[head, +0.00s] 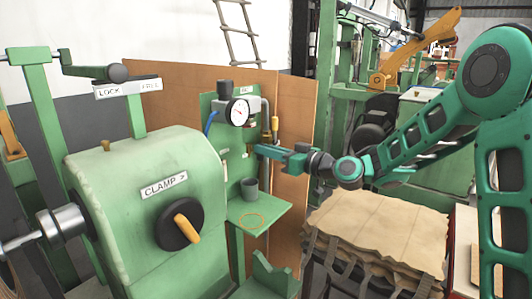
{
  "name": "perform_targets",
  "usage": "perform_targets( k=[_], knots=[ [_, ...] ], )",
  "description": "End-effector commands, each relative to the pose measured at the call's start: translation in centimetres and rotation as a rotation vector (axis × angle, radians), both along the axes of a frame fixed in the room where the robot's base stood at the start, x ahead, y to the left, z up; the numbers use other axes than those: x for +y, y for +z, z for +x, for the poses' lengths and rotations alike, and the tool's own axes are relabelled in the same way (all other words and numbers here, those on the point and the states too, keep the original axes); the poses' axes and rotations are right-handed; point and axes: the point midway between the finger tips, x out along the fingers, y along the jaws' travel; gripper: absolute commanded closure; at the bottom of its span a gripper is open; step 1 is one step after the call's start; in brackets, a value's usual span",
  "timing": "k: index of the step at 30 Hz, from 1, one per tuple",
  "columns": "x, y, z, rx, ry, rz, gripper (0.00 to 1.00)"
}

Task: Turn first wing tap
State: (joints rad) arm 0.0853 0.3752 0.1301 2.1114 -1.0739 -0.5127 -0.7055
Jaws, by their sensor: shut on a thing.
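A green panel (221,103) stands upright at the centre, with a round white pressure gauge (238,112) near its top. My gripper (258,149) reaches in from the right, level, with its fingertips at the panel's right side below the gauge. It is shut on the wing tap, which is mostly hidden by the fingers at this size. I cannot tell the tap's angle.
A dark cup (250,189) stands on a small green shelf (270,212) below my gripper. A green machine (130,200) with a clamp knob (180,225) fills the left. A brass-coloured pipe (275,124) runs close above my gripper. Stacked brown sheets (375,233) lie at lower right.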

Motion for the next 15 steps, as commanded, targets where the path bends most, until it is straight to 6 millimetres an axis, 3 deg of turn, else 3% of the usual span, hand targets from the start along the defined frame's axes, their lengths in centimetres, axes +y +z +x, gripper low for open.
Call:
perform_targets(
  k=[15],
  knots=[
    [-0.69,-0.19,0.72,0.353,-0.008,0.278,1.00]
  ],
)
